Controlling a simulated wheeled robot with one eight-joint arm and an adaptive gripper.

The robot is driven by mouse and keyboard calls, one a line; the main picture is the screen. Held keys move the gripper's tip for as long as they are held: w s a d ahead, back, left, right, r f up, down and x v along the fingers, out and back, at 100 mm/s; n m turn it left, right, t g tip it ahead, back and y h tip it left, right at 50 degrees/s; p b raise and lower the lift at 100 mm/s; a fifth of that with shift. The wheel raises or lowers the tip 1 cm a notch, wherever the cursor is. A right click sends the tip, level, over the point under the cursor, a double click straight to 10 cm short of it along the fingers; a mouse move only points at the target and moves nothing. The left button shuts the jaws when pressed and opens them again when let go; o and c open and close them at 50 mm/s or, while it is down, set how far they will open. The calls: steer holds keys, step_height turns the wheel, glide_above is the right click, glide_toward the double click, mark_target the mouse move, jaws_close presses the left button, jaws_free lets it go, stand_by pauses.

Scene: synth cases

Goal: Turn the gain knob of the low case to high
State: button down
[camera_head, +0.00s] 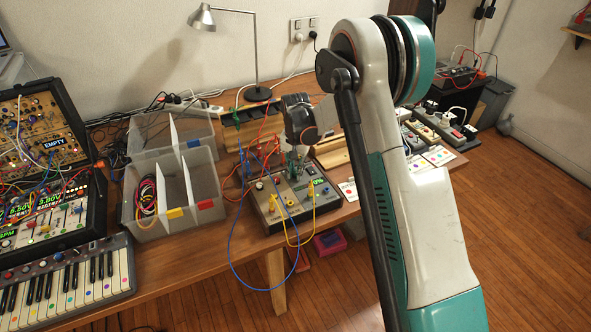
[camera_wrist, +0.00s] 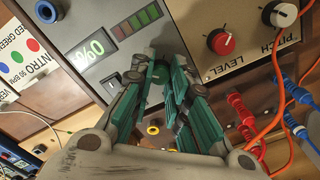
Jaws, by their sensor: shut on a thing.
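The low case (camera_head: 272,215) stands near the table's front edge, its sloping panel of knobs and sockets facing up. My gripper (camera_head: 298,158) reaches down onto its upper part. In the wrist view, my gripper's green fingers (camera_wrist: 162,78) are closed around a small dark knob on the grey panel section (camera_wrist: 110,65). The fingers hide most of this knob, including its label and pointer. A lit green percent display (camera_wrist: 90,50) and a column of bar segments (camera_wrist: 138,20) sit beside it. The red LEVEL knob (camera_wrist: 220,42) and white PITCH knob (camera_wrist: 281,13) are apart from my fingers.
Blue, yellow and red cables (camera_head: 232,240) loop around the low case, some over the table edge. A clear divided bin (camera_head: 207,180) and a keyboard (camera_head: 75,280) stand to the left. Cards (camera_head: 437,155) and power strips (camera_head: 425,132) lie to the right.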

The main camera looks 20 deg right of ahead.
mark_target(295, 172)
steer(key=shift+m, duration=0.3)
stand_by(0.4)
steer(key=c, duration=1.5)
jaws_free()
step_height(295, 172, up, 12)
steer(key=shift+r, duration=0.1)
